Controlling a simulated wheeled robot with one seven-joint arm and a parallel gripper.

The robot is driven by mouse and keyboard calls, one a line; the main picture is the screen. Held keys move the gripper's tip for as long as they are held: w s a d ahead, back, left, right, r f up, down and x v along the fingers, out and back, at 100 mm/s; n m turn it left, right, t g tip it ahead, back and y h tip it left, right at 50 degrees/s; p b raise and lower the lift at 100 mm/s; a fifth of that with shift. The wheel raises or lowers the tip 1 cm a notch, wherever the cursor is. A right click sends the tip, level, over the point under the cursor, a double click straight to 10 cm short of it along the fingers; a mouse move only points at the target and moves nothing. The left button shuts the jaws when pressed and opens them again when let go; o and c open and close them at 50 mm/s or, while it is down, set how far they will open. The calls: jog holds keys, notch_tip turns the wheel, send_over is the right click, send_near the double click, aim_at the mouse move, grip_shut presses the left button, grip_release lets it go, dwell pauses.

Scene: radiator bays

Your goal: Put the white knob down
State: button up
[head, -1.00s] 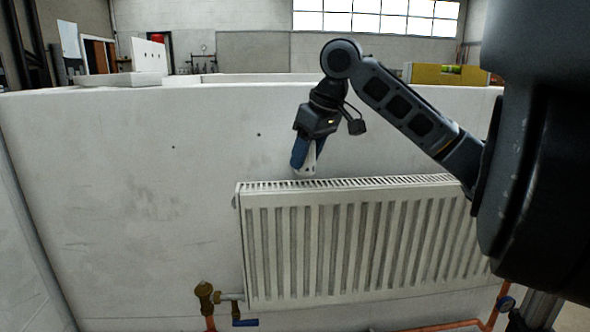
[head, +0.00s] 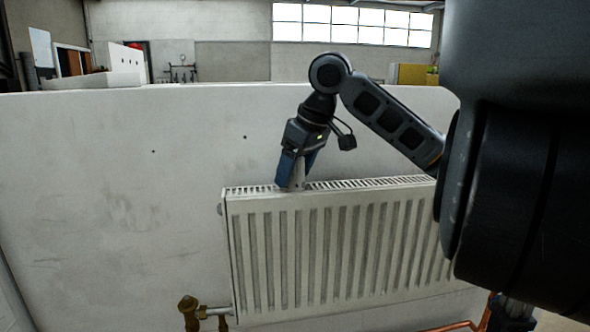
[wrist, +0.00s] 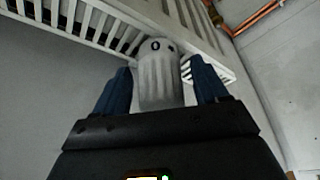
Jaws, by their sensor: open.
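The white knob (head: 297,176) is on the top grille of the white radiator (head: 330,250), near its left end. In the wrist view the knob (wrist: 160,82) is a ribbed white cylinder with a small dark mark on its end. My gripper (head: 296,178) is open around it, pointing down. In the wrist view the blue fingers of my gripper (wrist: 160,85) stand on both sides of the knob with narrow gaps. The knob's underside and its exact contact with the grille are hard to make out.
A pale wall panel (head: 110,190) stands behind the radiator. A brass valve (head: 188,306) is at the radiator's lower left, and copper pipes (head: 468,325) run at its lower right. The grille to the right of the knob is clear.

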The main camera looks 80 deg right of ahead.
jog(key=v, duration=1.2)
jog(key=shift+w+r, duration=0.1)
